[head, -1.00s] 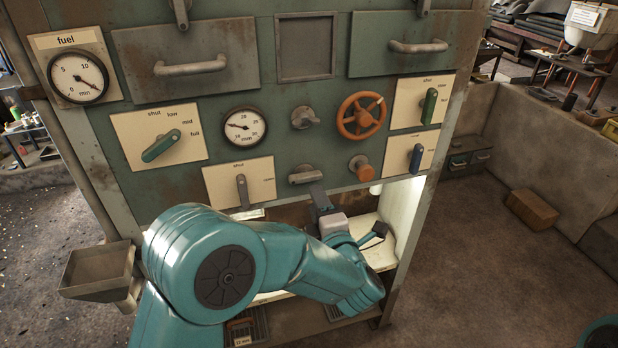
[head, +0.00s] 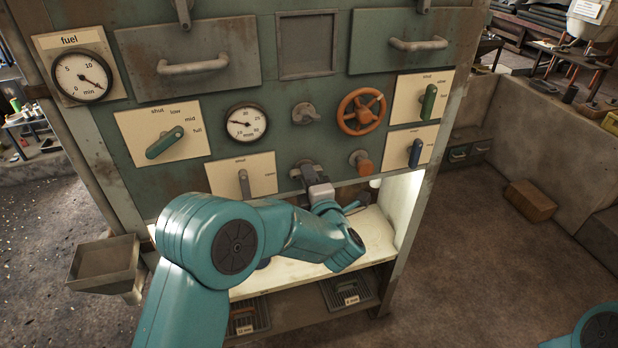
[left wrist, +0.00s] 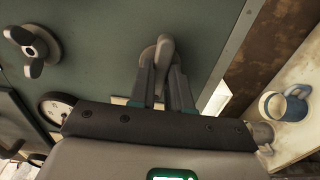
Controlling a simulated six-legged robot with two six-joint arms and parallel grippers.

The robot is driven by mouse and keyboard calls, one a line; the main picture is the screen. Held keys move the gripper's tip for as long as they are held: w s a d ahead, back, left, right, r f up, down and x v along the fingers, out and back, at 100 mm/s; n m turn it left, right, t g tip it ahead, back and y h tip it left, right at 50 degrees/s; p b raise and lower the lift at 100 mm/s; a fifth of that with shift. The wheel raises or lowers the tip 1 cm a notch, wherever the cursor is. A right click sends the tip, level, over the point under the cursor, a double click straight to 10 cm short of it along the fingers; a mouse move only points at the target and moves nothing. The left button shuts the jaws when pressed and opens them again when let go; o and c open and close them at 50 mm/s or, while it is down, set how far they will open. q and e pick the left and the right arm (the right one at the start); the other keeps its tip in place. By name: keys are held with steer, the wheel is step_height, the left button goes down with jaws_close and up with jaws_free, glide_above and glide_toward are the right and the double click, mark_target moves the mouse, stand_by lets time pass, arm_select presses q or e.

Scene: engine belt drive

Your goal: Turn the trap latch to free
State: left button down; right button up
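The trap latch appears to be the small grey handle (head: 300,170) on the green panel, below a grey wing knob (head: 305,113); no label on it is readable. My left gripper (head: 313,180) is at this handle and hides part of it. In the left wrist view the grey handle (left wrist: 165,50) lies between the two fingers of my left gripper (left wrist: 162,80), one on each side. The fingers are very near it, but I cannot tell whether they press on it. My right gripper is out of view.
An orange handwheel (head: 361,112) and a small orange knob (head: 361,162) sit right of the handle. A grey lever (head: 244,184) on a pale plate is to the left. Below is a lit shelf (head: 377,240); a blue mug (left wrist: 290,103) shows in the left wrist view.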

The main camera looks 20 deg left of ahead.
arm_select(q)
steer(key=shift+f, duration=0.1)
steer(key=m, duration=1.7)
steer(key=shift+m+b, duration=0.4)
stand_by(0.4)
steer(key=c, duration=1.1)
jaws_free()
steer(key=shift+o, duration=0.2)
